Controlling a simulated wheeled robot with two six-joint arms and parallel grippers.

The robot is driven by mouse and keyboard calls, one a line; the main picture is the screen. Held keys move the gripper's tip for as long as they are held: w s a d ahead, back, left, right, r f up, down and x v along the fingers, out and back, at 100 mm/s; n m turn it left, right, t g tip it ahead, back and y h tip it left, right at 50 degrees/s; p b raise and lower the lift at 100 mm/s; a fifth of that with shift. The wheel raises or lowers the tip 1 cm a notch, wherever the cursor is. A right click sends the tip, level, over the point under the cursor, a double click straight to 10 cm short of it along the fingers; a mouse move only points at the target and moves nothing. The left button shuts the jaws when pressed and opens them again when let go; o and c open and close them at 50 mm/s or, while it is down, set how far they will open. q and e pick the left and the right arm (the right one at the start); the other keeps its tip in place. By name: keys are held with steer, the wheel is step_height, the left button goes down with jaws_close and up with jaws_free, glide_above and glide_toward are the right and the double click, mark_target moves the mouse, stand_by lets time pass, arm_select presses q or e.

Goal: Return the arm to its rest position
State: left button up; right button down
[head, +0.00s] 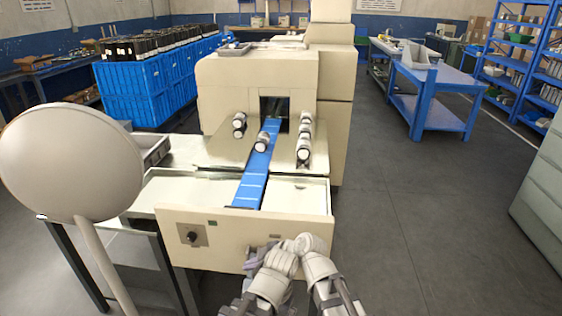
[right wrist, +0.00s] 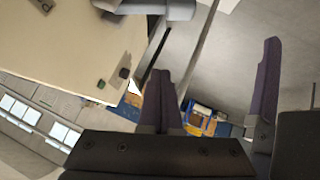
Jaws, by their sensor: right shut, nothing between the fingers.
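My grey right arm shows at the bottom centre of the head view, folded in front of the machine's cream front panel (head: 220,238). My right gripper (right wrist: 160,74) is seen in the right wrist view with its two dark fingers together and nothing between them. A dark purple finger-like part stands apart at the right of that view; I cannot tell what it belongs to. In the head view the right fingertips are not clear against the arm. My left gripper does not show in the head view.
The cream flow wrapper (head: 258,85) stands ahead with a blue belt (head: 262,155) and several white rolls on the slopes beside it. A round pale disc (head: 70,160) on a post is at the left. Blue crates (head: 145,95) stand behind.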

steer(key=s+d+f+m+g+h, duration=0.1)
steer(key=s+d+f+m+h, duration=0.15)
steer(key=d+m, duration=0.55)
steer(key=s+d+f+m+g+h, duration=0.15)
steer(key=d+m+h, duration=0.3)
steer(key=d, duration=0.75)
steer(key=s+d+f+m+h, duration=0.2)
steer(key=d+f+m, duration=0.1)
steer(key=d+m, duration=0.55)
steer(key=s+a+n+g+h, duration=0.1)
steer(key=s+a+n, duration=0.4)
steer(key=a, duration=0.4)
step_height(320, 180, up, 16)
steer(key=p, duration=1.6)
steer(key=shift+s+a+f+n, duration=0.2)
steer(key=shift+a+n, duration=0.1)
steer(key=shift+a, duration=0.1)
